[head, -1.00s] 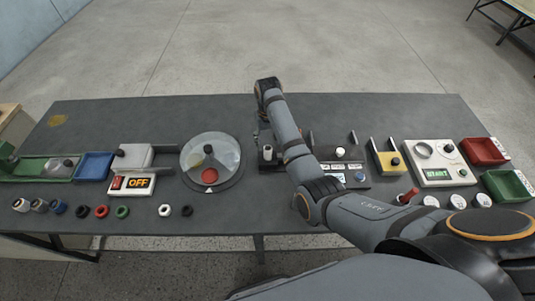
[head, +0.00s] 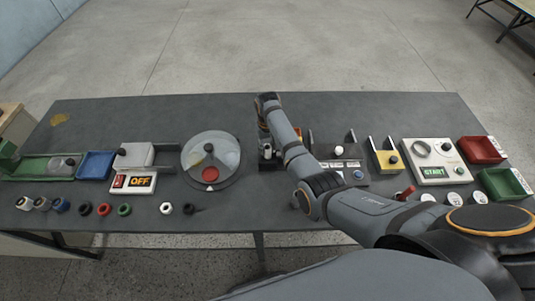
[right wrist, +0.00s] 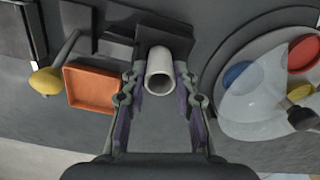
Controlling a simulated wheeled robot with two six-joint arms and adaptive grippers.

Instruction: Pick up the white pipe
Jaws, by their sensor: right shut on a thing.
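The white pipe (right wrist: 160,58) is a short hollow tube. In the right wrist view it stands between the two fingers of my right gripper (right wrist: 160,82), which is shut on it. Its open end faces the camera. A dark block (right wrist: 160,36) lies just behind it. In the head view my right gripper (head: 264,140) is near the middle of the table, beside the round disc, and my own arm partly hides it. The pipe is too small and covered there to make out clearly. My left gripper is not in view.
A round disc (head: 227,155) with a clear cover stands left of my right gripper in the head view. An orange tray (right wrist: 93,90) and a yellow knob (right wrist: 45,81) show in the right wrist view. The table's far strip (head: 180,115) is clear.

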